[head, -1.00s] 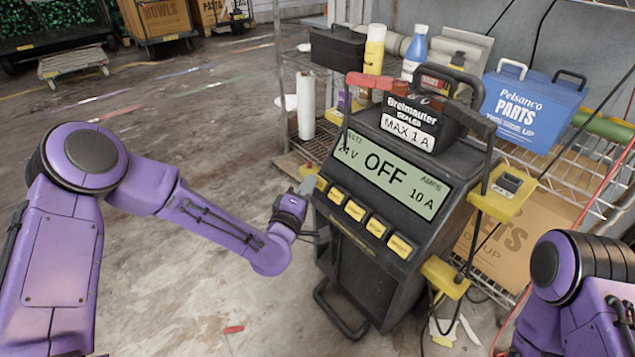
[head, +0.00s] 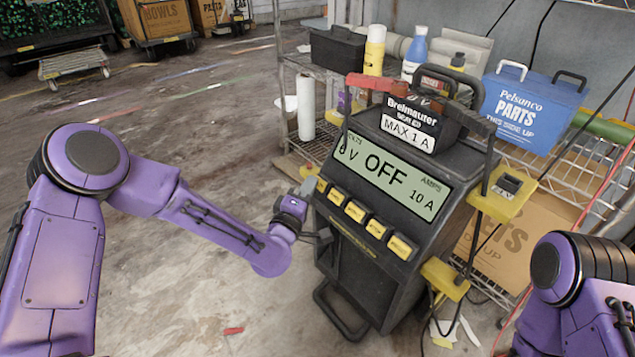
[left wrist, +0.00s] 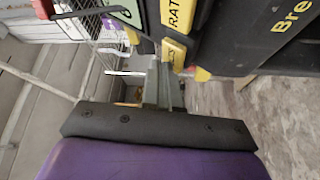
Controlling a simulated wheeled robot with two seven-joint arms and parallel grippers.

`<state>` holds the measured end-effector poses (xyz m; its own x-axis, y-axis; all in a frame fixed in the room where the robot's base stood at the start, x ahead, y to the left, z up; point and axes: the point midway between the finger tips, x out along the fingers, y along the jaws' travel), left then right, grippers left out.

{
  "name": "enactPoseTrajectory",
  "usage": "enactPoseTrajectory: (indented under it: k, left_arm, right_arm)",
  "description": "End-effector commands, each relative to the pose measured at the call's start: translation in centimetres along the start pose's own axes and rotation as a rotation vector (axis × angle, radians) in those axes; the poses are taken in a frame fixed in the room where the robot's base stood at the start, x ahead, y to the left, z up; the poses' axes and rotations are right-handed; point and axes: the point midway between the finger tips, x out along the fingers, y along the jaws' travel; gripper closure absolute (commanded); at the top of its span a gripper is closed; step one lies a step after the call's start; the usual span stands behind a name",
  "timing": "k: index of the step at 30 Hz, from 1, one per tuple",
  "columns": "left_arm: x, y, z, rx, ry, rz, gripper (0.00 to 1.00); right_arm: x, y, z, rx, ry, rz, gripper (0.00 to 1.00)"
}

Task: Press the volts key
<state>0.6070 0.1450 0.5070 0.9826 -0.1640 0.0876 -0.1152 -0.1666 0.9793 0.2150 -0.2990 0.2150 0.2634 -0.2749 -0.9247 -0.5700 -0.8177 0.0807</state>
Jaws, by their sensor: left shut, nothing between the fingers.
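The charger (head: 365,275) is a dark box with a sloped front, a pale display (head: 388,182) and a row of yellow keys under it. The display reads OFF in the middle, 10 A at the right, and a volts figure at the left that looks like 6 V. The leftmost yellow key (head: 321,185) is under the volts side. My left gripper (head: 308,187) is shut and empty, its tips at that key. In the left wrist view the fingers (left wrist: 164,85) meet the edge of a yellow key (left wrist: 174,53); contact is unclear. My right gripper is out of view.
A wire shelf (head: 292,95) behind holds bottles, a black toolbox (head: 337,50) and a blue parts box (head: 533,107). Yellow clamp holders (head: 503,200) and cables stick out on the charger's right. The floor left of the charger is open.

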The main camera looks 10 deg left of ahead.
Motion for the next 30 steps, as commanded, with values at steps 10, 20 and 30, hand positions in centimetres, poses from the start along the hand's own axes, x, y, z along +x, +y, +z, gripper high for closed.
enactPoseTrajectory:
  k: [10, 20, 30]
  left_arm:
    - [-0.9, 0.6, -0.6, 0.000, 0.001, -0.001, 1.00]
    - [-1.9, 1.7, -1.5, -0.001, 0.003, -0.001, 1.00]
    - [-4.1, 3.2, -3.1, 0.000, 0.002, -0.001, 1.00]
  right_arm:
    - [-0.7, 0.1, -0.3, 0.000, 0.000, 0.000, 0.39]
    - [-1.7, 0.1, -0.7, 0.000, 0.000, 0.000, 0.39]
    - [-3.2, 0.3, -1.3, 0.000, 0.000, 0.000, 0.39]
